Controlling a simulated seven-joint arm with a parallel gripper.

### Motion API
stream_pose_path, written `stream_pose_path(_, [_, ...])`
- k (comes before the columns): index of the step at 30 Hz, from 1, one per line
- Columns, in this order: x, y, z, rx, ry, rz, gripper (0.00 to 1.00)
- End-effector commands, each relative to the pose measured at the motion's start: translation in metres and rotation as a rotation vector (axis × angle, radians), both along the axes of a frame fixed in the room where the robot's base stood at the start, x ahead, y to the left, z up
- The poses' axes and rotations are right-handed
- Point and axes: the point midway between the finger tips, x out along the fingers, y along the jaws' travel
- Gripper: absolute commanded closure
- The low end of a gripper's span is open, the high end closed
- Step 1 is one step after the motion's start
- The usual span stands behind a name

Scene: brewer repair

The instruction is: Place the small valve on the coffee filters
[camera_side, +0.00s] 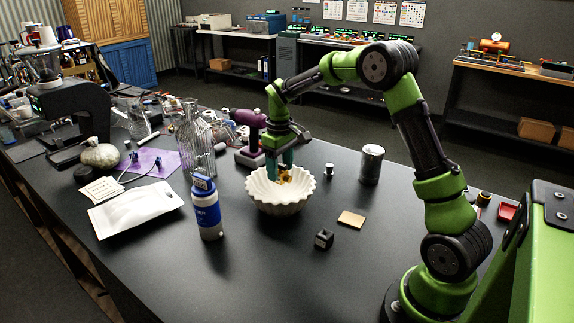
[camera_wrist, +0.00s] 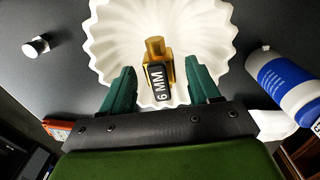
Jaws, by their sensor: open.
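The coffee filters (camera_side: 281,201) are a white fluted stack, like a bowl, in the middle of the table; they also fill the upper middle of the wrist view (camera_wrist: 112,30). The small valve (camera_wrist: 157,72) is brass with a black "6 MM" label and appears inside the filters. In the side view the valve (camera_side: 284,177) shows as a gold spot just below my fingertips. My gripper (camera_wrist: 162,85) has its two green fingers apart, one on each side of the valve, with visible gaps. In the side view my gripper (camera_side: 279,168) is over the filters. Whether the valve touches their bottom is hard to tell.
A blue and white bottle (camera_side: 207,210) stands left of the filters, with a glass bottle (camera_side: 194,140) behind it. A metal can (camera_side: 371,165), a small white-topped cylinder (camera_side: 329,170), a tan square (camera_side: 351,219) and a black cube (camera_side: 324,239) are at right. The front table is clear.

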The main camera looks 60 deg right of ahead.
Motion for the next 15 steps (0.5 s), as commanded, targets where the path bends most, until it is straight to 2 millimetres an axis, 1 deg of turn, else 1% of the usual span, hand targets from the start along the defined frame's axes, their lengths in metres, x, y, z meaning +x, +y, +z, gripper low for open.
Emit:
stream_pose_path(2, [0.0, 0.0, 0.003, -0.001, -0.002, 0.0, 0.39])
stream_pose_path(5, [0.001, 0.0, 0.014, -0.001, -0.005, 0.0, 0.39])
stream_pose_path(8, [0.001, 0.0, 0.032, -0.003, -0.006, 0.0, 0.39])
stream_pose_path(15, [0.001, 0.0, 0.085, -0.002, -0.006, 0.0, 0.39])
